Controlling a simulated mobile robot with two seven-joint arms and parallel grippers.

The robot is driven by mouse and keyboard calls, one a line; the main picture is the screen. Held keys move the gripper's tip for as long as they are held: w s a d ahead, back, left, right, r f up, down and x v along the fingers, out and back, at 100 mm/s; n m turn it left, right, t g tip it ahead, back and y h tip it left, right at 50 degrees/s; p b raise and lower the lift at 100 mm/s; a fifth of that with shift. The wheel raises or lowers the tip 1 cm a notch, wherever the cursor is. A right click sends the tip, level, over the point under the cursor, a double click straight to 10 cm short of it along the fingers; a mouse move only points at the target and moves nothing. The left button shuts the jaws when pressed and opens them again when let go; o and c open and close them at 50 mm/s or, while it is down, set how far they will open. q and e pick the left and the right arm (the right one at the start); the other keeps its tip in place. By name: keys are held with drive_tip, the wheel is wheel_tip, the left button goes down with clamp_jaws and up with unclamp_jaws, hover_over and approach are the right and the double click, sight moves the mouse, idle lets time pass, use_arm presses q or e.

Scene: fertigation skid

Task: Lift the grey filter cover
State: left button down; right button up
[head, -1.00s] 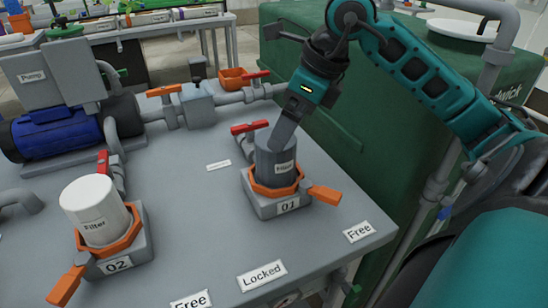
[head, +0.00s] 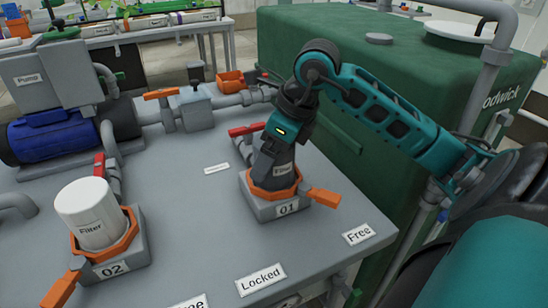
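The grey filter cover (head: 284,173) stands upright in the orange ring of the base marked 01 (head: 287,209). Its label faces me, and its upper and left parts are hidden behind my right gripper (head: 270,163). That gripper comes down from above, with a dark finger along the cover's left front side. The other finger is hidden, so I cannot tell whether it is shut on the cover. The orange lever (head: 323,197) of base 01 sticks out to the right, toward the right-hand Free label (head: 359,233). My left gripper is not in view.
A white filter cover (head: 91,213) stands in base 02 (head: 113,268) at the left. A red-handled valve (head: 249,129) and grey pipes lie behind the grey cover. A blue pump (head: 52,137) is at the far left. A large green tank (head: 385,70) stands behind.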

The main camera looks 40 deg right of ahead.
drive_tip(key=c, duration=0.7)
drive_tip(key=shift+r, duration=0.1)
